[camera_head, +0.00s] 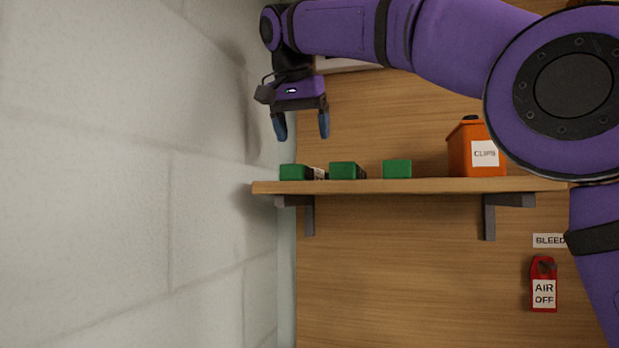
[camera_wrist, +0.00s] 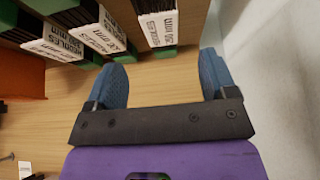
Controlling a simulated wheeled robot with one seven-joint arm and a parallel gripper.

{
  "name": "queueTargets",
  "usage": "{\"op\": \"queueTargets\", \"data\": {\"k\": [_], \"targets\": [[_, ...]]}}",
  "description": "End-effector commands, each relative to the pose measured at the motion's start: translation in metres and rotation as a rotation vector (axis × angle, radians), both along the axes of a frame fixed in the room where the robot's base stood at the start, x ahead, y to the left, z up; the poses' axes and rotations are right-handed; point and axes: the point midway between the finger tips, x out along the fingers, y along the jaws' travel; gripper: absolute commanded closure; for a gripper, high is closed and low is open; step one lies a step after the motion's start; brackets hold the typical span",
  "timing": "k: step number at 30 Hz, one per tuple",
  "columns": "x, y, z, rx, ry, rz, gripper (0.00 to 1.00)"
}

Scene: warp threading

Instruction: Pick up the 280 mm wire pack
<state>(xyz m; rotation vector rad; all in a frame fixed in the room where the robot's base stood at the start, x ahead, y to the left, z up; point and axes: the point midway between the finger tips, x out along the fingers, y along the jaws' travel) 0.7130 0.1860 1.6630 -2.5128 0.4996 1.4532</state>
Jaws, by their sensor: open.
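Three wire packs with green ends stand on a wooden shelf (camera_head: 420,185) in the head view: a left one (camera_head: 294,172), a middle one (camera_head: 346,171) and a right one (camera_head: 397,169). In the wrist view, white labels with black print show on the packs; the nearest pack (camera_wrist: 157,25) has its label ending in "mm". I cannot read surely which is the 280 mm pack. My gripper (camera_head: 301,137) is open and empty above the left pack, apart from it. In the wrist view its blue fingers (camera_wrist: 164,70) stand either side of the nearest pack's line.
An orange box labelled CLIPS (camera_head: 464,150) stands on the shelf's right part. A pale brick wall (camera_head: 130,180) is close on the left of my gripper. A red AIR OFF tag (camera_head: 543,290) hangs below the shelf. Shelf space between the right pack and the box is free.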

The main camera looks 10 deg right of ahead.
Motion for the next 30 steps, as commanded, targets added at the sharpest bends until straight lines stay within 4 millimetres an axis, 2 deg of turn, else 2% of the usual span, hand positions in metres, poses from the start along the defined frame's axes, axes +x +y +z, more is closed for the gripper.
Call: {"op": "queueTargets", "data": {"k": [3,11,21,30], "targets": [[0.008,-0.003,-0.015,-0.001,0.003,0.000,0.22],[0.017,-0.007,-0.030,0.000,0.002,0.000,0.22],[0.039,-0.016,-0.065,-0.001,0.003,-0.001,0.22],[0.041,-0.017,-0.069,0.000,0.001,0.000,0.22]]}}
